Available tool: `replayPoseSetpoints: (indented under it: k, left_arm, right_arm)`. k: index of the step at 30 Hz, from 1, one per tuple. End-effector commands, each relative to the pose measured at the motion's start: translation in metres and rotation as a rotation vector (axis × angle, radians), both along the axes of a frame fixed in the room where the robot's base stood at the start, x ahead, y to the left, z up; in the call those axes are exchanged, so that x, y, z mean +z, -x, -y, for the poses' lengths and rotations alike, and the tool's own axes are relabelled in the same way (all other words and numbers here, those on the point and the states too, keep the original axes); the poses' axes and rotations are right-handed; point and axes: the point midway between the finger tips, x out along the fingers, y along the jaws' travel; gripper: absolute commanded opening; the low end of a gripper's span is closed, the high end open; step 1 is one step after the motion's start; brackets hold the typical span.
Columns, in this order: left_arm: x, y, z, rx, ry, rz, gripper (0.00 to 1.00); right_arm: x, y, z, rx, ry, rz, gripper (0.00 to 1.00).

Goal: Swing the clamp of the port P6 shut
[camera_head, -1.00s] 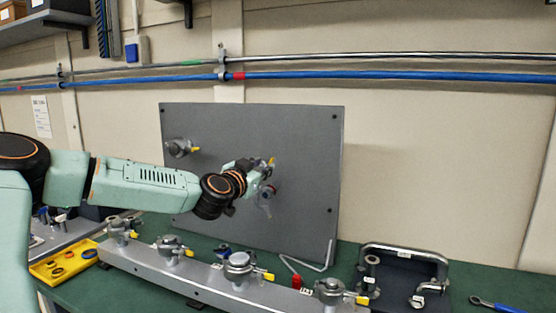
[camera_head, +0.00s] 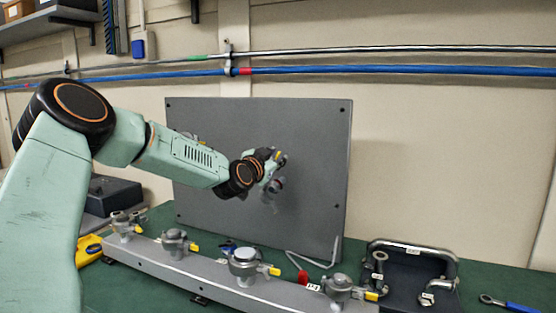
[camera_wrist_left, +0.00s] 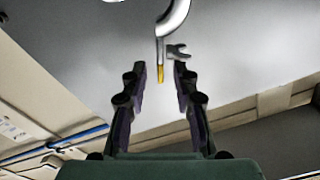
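A port (camera_head: 277,184) with a clamp sits on the right half of the upright grey panel (camera_head: 310,130). Its label is not readable, so I cannot tell if it is P6. My left gripper (camera_head: 274,160) is at this port, partly covering it. In the left wrist view the gripper's two fingers (camera_wrist_left: 160,82) are apart. The clamp's yellow-tipped lever (camera_wrist_left: 161,74) shows between the fingertips, with no clear contact on either finger. A curved metal clamp part (camera_wrist_left: 175,17) shows above it. My right gripper is not in view.
A grey rail (camera_head: 215,275) with several yellow-handled ports stands on the green bench before the panel. A bent rod (camera_head: 318,263) lies at the panel's foot. A dark tray (camera_head: 408,290) with a metal handle and a blue-handled wrench (camera_head: 510,304) are at the right.

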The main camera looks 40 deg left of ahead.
Motion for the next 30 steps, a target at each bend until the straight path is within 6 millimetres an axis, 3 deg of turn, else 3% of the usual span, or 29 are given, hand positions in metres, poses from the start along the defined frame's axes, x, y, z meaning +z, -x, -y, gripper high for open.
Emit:
replayPoseSetpoints:
  k: [7,18,28,30]
  left_arm:
    - [0.0,-0.018,-0.006,0.001,-0.001,-0.001,0.29]
    - [0.001,-0.021,-0.007,0.001,0.002,0.001,0.28]
    - [0.0,-0.02,-0.007,0.002,0.002,0.001,0.0]
    - [0.0,-0.02,-0.007,0.002,0.002,0.001,0.0]
  right_arm:
    - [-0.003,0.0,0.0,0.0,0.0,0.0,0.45]
    - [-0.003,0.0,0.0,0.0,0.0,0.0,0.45]
    - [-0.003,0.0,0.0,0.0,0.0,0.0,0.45]
    - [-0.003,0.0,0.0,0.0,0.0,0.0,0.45]
